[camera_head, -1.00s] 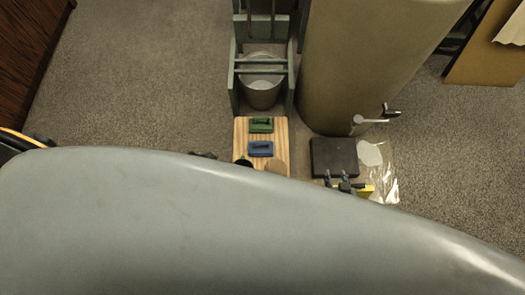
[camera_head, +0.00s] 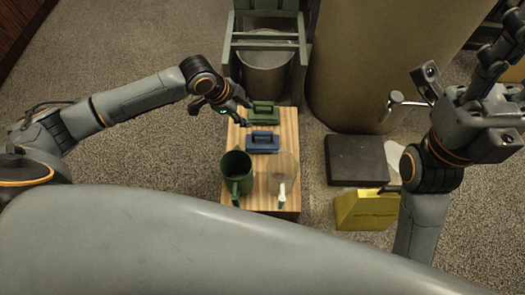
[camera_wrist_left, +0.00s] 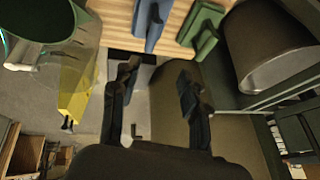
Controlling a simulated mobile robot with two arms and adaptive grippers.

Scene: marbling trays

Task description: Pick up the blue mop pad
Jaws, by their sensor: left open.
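The blue mop pad (camera_head: 262,141) lies on the wooden board, with a raised handle on top. A similar green pad (camera_head: 262,112) lies just behind it. My left gripper (camera_head: 246,113) is open and empty, at the board's left edge beside the green pad and a little behind the blue one. In the left wrist view its fingers (camera_wrist_left: 158,80) are spread apart, and the blue pad (camera_wrist_left: 152,24) shows beyond them at the top, not between them. My right gripper (camera_head: 500,75) is at the upper right, far from the pads; its finger state is unclear.
The wooden board (camera_head: 231,136) also bears a green jug (camera_head: 236,170) and a clear vessel (camera_head: 285,168) at its near end. A metal bucket (camera_head: 265,72) in a green frame stands behind. A dark slab (camera_head: 356,160) and a yellow block (camera_head: 366,211) are to the right.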

